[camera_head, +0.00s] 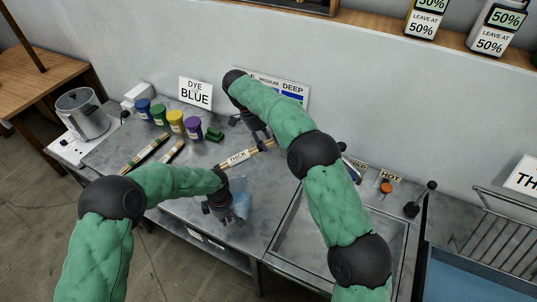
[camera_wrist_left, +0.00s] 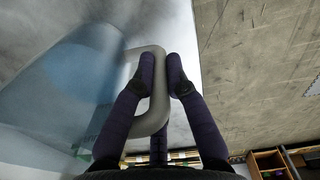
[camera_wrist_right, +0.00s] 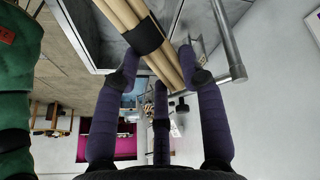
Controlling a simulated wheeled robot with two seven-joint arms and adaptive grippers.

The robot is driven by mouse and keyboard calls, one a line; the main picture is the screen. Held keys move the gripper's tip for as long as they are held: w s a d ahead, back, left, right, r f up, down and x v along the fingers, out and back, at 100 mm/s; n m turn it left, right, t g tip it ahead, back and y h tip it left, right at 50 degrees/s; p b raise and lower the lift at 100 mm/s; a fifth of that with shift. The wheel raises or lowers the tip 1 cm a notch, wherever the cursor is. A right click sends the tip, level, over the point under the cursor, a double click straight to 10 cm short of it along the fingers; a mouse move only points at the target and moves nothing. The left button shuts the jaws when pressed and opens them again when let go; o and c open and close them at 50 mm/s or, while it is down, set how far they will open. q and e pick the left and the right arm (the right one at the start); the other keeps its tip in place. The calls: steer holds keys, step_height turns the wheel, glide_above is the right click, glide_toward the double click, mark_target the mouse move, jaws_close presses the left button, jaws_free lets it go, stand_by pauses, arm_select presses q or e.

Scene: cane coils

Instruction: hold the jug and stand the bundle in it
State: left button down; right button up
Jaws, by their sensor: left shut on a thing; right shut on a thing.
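The jug (camera_head: 243,197) is clear and bluish and stands on the grey bench; its body (camera_wrist_left: 70,85) and pale handle (camera_wrist_left: 152,122) fill much of the left wrist view. My left gripper (camera_head: 221,207) is shut on that handle, with its fingers around it (camera_wrist_left: 162,68). The bundle (camera_head: 236,159) of pale canes carries a label reading THICK. My right gripper (camera_head: 262,135) is shut on its right part, and the bundle lies slanted, near level, behind and above the jug. In the right wrist view the canes (camera_wrist_right: 118,12) and a black band show between the fingers (camera_wrist_right: 158,62).
Other cane bundles (camera_head: 143,155) lie at the bench's left, near several coloured dye pots (camera_head: 176,122) and a metal pot (camera_head: 82,114). A sink basin (camera_head: 300,240) is right of the jug. Signs (camera_head: 196,93) stand along the wall.

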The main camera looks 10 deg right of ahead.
steer(key=w+a+r+n+t, duration=0.2)
steer(key=w+r+n+t, duration=0.4)
steer(key=r+n+t, duration=0.55)
steer(key=s+a+r+n+y, duration=0.3)
steer(key=s+n+y, duration=0.1)
steer(key=n+y, duration=0.45)
steer(key=s+a+r+n+y, duration=0.3)
steer(key=r+n+y, duration=0.1)
steer(key=n+y, duration=0.4)
steer(key=s+a+n+g+y, duration=0.25)
steer(key=s+g+y, duration=0.2)
steer(key=s, duration=0.25)
step_height(320, 180, down, 16)
steer(key=shift+w+d+y, duration=0.15)
steer(key=shift+y, duration=0.15)
stand_by(0.8)
